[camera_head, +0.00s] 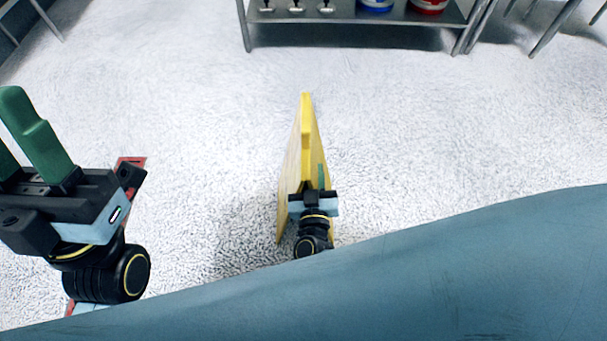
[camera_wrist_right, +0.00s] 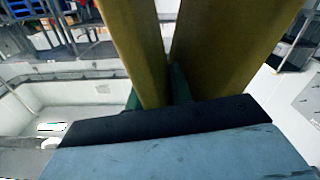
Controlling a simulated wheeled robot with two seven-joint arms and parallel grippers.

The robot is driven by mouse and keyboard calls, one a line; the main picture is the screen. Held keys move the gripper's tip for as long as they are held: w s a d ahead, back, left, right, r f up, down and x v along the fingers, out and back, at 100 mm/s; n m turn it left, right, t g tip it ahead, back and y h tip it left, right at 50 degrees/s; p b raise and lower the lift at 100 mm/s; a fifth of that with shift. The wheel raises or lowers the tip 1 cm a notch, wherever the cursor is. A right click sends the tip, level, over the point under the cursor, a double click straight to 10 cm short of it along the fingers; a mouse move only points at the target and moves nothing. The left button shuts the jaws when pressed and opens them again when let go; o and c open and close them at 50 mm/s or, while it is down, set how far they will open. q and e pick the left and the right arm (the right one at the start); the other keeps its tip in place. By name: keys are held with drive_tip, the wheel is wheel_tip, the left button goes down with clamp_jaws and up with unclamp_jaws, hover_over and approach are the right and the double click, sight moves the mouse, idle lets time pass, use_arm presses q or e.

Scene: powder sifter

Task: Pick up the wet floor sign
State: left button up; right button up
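The yellow wet floor sign (camera_head: 306,135) stands upright in the middle of the head view, its thin top edge towards the back. My right gripper (camera_head: 317,190) is at its near side. In the right wrist view the sign's two yellow panels (camera_wrist_right: 225,45) rise close up, with a gap between them. The green fingers of my right gripper (camera_wrist_right: 157,95) lie on either side of the left panel, with no clear gap. Whether the sign's base touches the floor is hidden. My left gripper (camera_head: 22,160) is open and empty at the left edge, one finger partly cut off.
A grey metal shelf (camera_head: 350,35) with blue and red containers stands at the back. Thin table legs (camera_head: 555,30) show at the back right. The pale floor (camera_head: 200,110) around the sign is clear. A blue surface, too close to identify, fills the lower right.

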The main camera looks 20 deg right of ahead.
drive_tip(key=shift+s, duration=0.1)
clamp_jaws()
idle(1.2)
drive_tip(key=shift+r, duration=0.15)
